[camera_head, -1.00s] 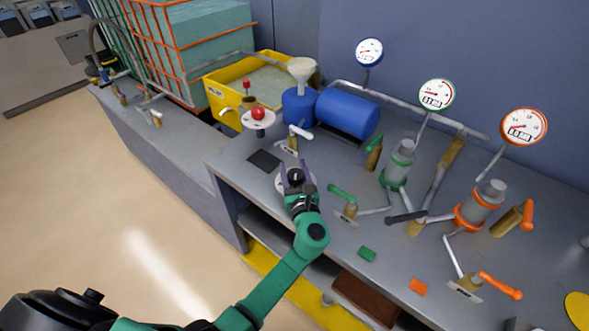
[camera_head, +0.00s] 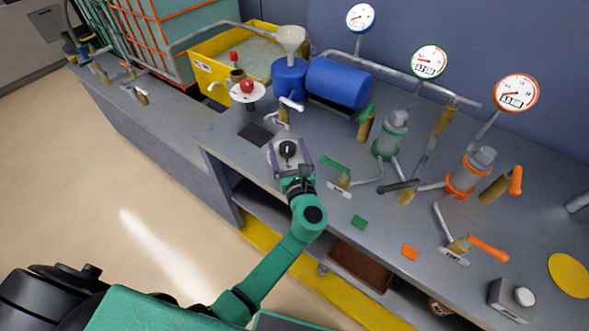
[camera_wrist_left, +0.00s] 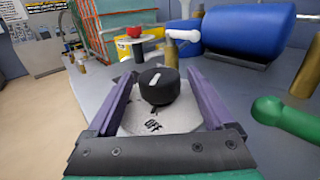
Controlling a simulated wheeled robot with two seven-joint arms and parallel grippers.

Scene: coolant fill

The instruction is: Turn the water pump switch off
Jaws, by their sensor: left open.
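The pump switch is a black round knob (camera_head: 288,149) on a light plate on the bench. In the left wrist view the knob (camera_wrist_left: 159,88) has a white mark on its top, and the plate (camera_wrist_left: 150,122) reads OFF on the side nearest my gripper. My left gripper (camera_head: 289,160) is open, with one purple finger on each side of the knob. In the left wrist view there are visible gaps between the fingers and the knob. My right gripper is not in view.
A dark square (camera_head: 255,134) lies left of the switch. A green-handled valve (camera_head: 338,168) stands close on the right. Behind are a white-handled valve (camera_head: 284,115), a red button on a white disc (camera_head: 247,88) and a blue tank (camera_head: 339,82).

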